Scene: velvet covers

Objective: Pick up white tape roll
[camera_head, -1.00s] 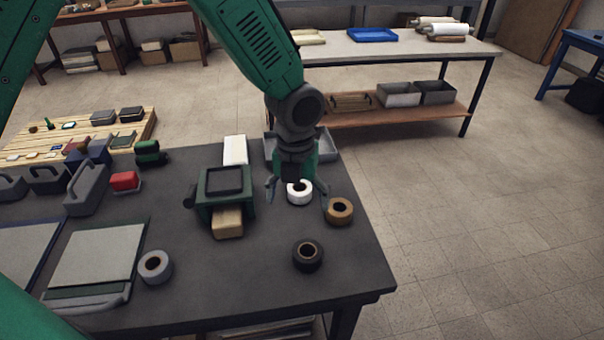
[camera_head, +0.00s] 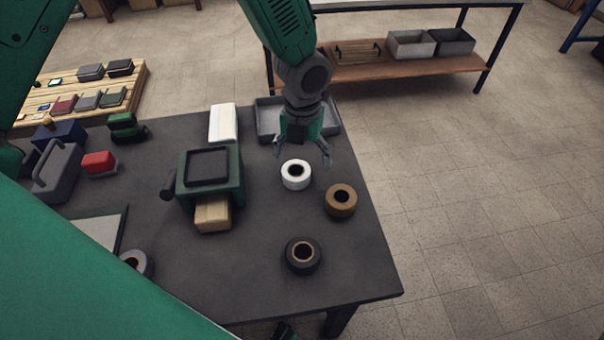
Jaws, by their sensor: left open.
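The white tape roll (camera_head: 296,175) lies flat on the dark table (camera_head: 260,270), near its right side. My left gripper (camera_head: 303,155) is open and empty, with its fingers pointing down and spread apart. It shows just behind the white roll in the picture, and the roll is not between the fingertips. I cannot tell its exact height above the table.
A brown tape roll (camera_head: 341,201) lies close to the right of the white one. A black roll (camera_head: 303,255) lies nearer the front. A grey tray (camera_head: 267,118) is behind the gripper. A green device (camera_head: 239,176) stands to the left.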

